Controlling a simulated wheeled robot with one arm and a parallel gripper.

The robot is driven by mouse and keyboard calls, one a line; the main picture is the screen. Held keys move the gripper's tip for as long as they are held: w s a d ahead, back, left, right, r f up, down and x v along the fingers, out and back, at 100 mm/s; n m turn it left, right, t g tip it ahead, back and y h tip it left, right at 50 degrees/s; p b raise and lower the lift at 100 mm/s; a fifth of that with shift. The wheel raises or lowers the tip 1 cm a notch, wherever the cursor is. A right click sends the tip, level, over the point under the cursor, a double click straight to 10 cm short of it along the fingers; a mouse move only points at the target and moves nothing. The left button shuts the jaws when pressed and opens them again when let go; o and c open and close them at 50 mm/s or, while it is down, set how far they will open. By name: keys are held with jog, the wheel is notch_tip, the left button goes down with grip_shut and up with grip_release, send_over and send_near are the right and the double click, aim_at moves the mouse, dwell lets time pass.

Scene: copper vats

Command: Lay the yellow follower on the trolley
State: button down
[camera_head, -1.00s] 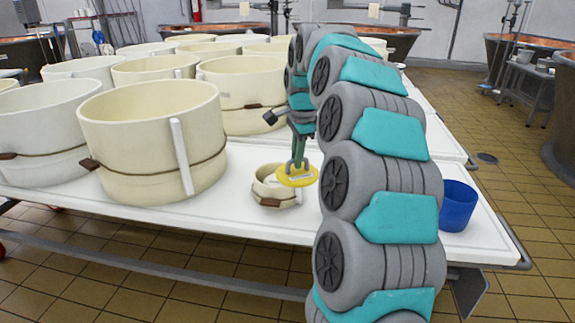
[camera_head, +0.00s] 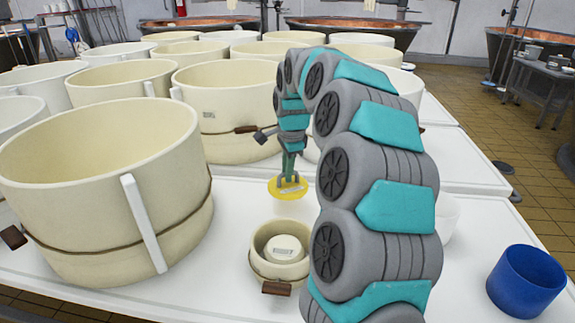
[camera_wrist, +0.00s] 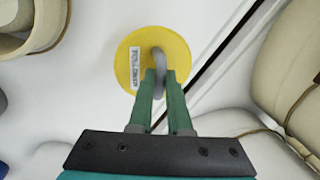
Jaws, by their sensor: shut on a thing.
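The yellow follower (camera_head: 288,188) is a flat round disc with a grey loop handle and a white label. My gripper (camera_head: 288,178) is shut on its handle, with the disc hanging below. In the wrist view the follower (camera_wrist: 150,62) shows face up, and the green fingers of my gripper (camera_wrist: 159,82) close around the handle. The follower is over the white trolley top (camera_head: 225,205), beyond the small cream mould. I cannot tell for sure whether it touches the surface.
A small cream mould (camera_head: 262,262) with a white labelled piece (camera_head: 283,248) inside stands nearest. A large cream mould (camera_head: 100,190) is at left, several more behind. A blue cup (camera_head: 525,282) stands at right. A white cup (camera_head: 448,215) is partly hidden by my arm.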

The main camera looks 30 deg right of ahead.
aim_at(288, 186)
jog(key=shift+f+b, duration=0.3)
jog(key=shift+f, duration=1.75)
jog(key=shift+s+f+b, duration=0.1)
jog(key=shift+f+b, duration=0.5)
jog(key=shift+f, duration=0.2)
jog(key=c, duration=0.8)
grip_release()
jog(key=shift+r+p, duration=0.75)
jog(key=shift+r, duration=2.8)
